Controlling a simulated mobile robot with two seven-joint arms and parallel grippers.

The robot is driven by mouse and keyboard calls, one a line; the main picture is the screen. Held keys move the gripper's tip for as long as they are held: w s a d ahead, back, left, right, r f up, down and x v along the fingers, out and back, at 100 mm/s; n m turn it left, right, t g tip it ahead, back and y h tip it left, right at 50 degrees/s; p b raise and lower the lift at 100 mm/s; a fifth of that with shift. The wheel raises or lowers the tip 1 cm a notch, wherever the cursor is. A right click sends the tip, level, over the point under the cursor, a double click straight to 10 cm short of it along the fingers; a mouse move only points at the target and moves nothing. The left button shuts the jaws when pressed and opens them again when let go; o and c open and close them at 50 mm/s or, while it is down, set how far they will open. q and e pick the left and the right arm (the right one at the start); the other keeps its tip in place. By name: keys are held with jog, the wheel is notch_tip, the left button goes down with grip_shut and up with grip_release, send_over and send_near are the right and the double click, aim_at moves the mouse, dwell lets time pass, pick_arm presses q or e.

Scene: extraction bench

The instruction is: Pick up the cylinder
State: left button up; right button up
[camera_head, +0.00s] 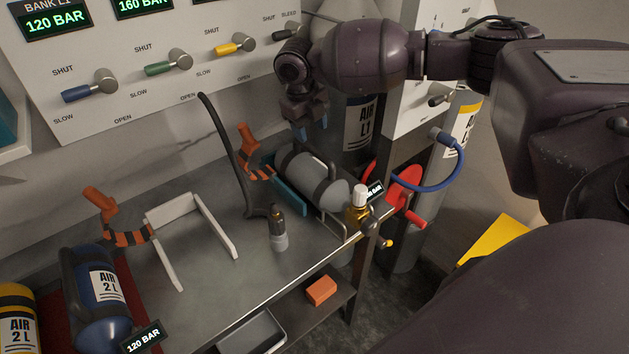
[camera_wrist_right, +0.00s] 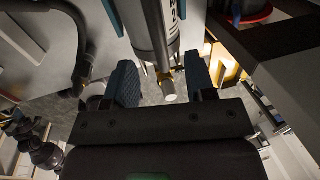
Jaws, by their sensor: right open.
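A grey cylinder (camera_head: 303,178) with dark bands lies on the metal bench in a blue-edged cradle. Its brass valve (camera_head: 358,213) with a white cap points to the front right. My right gripper (camera_head: 313,125) is above the cylinder's far end, apart from it as far as I can tell. In the right wrist view, my right gripper (camera_wrist_right: 163,75) has its two teal fingers spread with nothing held. A pale, labelled cylinder body (camera_wrist_right: 155,28) shows beyond them, and a white-capped brass valve (camera_wrist_right: 168,90) appears between the fingers. My left gripper is not in view.
A blue AIR 2 L cylinder (camera_head: 88,290) and a yellow one (camera_head: 15,315) lie at the left. A white rack (camera_head: 160,225), a black hose (camera_head: 232,150), a small dark-topped fitting (camera_head: 278,235) and an orange strap (camera_head: 250,150) are near. A valve panel (camera_head: 150,90) stands behind.

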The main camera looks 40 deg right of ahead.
aim_at(313, 148)
jog(key=shift+d+f, duration=0.15)
jog(key=shift+f, duration=0.9)
jog(key=shift+d+f, duration=0.2)
jog(key=shift+f, duration=0.85)
jog(key=shift+d+f, duration=0.15)
jog(key=shift+f, duration=0.9)
jog(key=shift+s, duration=0.1)
grip_shut()
jog(key=shift+w+r, duration=0.2)
jog(key=shift+r, duration=0.05)
